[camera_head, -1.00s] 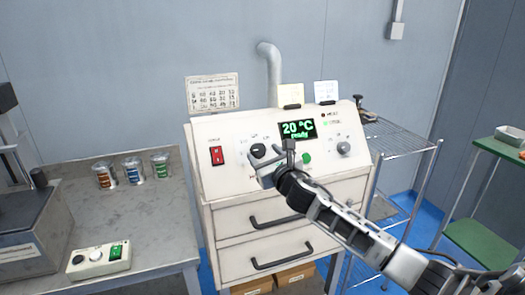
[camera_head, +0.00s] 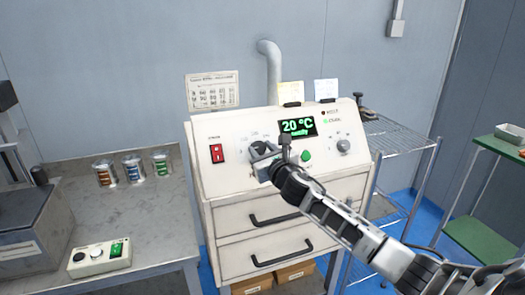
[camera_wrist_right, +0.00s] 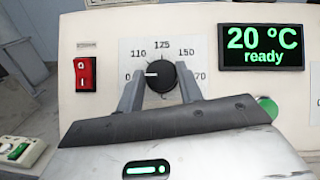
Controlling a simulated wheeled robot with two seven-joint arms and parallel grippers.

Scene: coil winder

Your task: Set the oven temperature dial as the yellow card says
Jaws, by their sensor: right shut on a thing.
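The black temperature dial (camera_wrist_right: 161,76) is on the oven's sloping white front panel (camera_head: 235,180). Its white mark points left; the scale around it shows 110, 125 and 150, with the end figures partly hidden by the fingers. My right gripper (camera_wrist_right: 160,88) has one finger on each side of the dial and is shut on it. In the head view this gripper (camera_head: 262,153) covers most of the dial. The yellow card (camera_head: 291,93) stands on the oven's top edge; its writing is too small to read. My left gripper is not in view.
The oven display (camera_head: 298,127) reads 20 °C, ready. A red switch (camera_head: 217,153) is left of the dial; a green button (camera_head: 306,156) and another knob (camera_head: 344,146) are right. A white card (camera_head: 326,90) is beside the yellow one.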

